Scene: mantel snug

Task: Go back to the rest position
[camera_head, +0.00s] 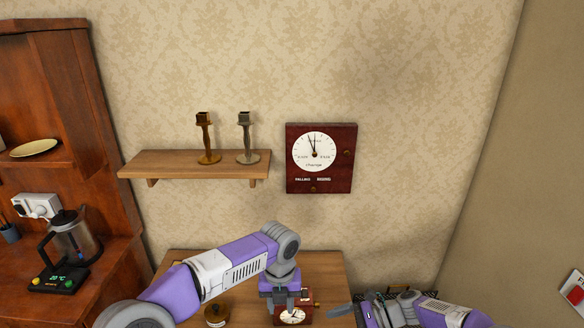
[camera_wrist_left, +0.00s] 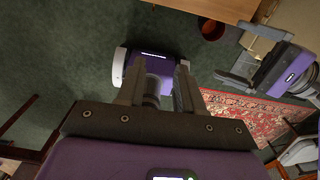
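My left gripper (camera_head: 280,297) hangs from the left arm over the wooden table, in front of a small red-brown clock (camera_head: 293,316). In the left wrist view, its two fingers (camera_wrist_left: 160,84) are apart, with nothing held between them. My right gripper (camera_head: 354,313) is low at the right of the table in the head view, partly cut off by the frame's lower edge. It also shows in the left wrist view (camera_wrist_left: 246,58), where its fingers look spread and empty.
A wall shelf (camera_head: 190,165) bears two candlesticks. Green floor and a red rug (camera_wrist_left: 235,112) lie below.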

